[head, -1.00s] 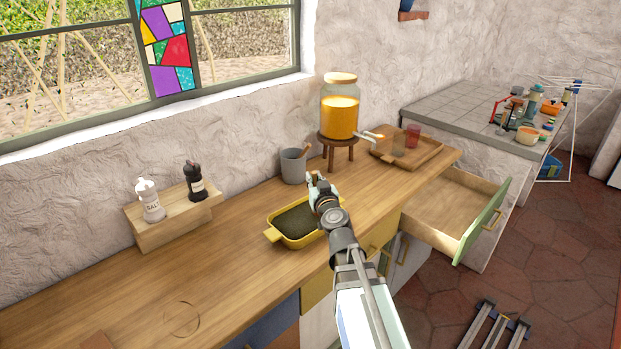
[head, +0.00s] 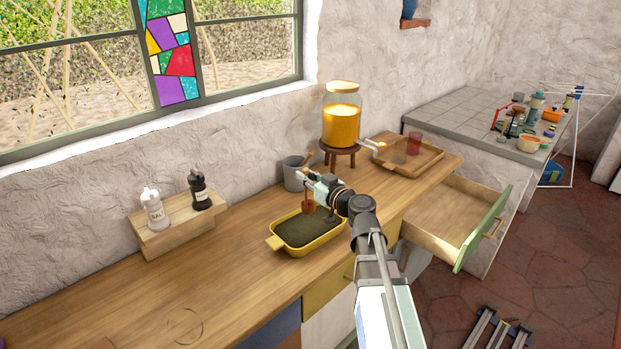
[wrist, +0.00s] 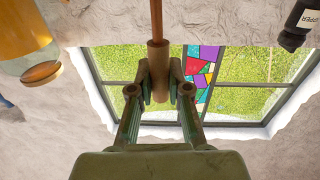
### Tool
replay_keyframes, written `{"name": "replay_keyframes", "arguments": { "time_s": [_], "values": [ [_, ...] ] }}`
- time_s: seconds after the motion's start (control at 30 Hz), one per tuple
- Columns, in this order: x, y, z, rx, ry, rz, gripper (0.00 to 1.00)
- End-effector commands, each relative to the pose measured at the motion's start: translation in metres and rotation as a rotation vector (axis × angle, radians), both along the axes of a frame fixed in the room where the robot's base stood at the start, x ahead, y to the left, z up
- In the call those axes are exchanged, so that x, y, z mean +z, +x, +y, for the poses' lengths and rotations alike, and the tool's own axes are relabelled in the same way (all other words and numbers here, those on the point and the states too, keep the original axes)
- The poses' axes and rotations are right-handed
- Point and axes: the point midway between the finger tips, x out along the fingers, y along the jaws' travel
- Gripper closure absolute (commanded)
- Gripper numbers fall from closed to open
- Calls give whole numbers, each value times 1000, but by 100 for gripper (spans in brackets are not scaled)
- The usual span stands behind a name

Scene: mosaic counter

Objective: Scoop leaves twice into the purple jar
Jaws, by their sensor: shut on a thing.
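A yellow tray (head: 270,243) of dark green leaves (head: 310,229) sits on the counter in the head view. My gripper (head: 313,182) is above the tray's back part. It is shut on a wooden scoop (head: 308,206), whose reddish-brown end hangs down over the leaves; I cannot tell whether it touches them or holds any. In the wrist view my gripper (wrist: 158,80) is closed around the scoop's thick handle (wrist: 157,60), and a thin shaft runs up from it. No purple jar can be made out in these views.
A grey cup (head: 291,175) with a wooden handle in it stands behind the tray. An orange-filled dispenser (head: 342,125) is on a stool, beside a wooden tray (head: 428,158) with glasses. Salt and pepper shakers stand on a wooden riser (head: 170,235) at left. A drawer (head: 455,220) is open at right.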

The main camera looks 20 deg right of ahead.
Motion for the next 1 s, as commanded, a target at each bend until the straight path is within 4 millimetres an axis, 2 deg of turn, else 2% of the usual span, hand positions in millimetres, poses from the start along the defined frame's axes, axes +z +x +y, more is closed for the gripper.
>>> {"name": "replay_keyframes", "arguments": {
  "time_s": [0.17, 0.6, 1.0],
  "values": [
    [-7, 0, 0, 0, 2, 1, 100],
    [-46, 0, 0, -1, 0, -1, 100],
    [-71, 0, 0, -2, 0, -1, 100]
  ]
}}
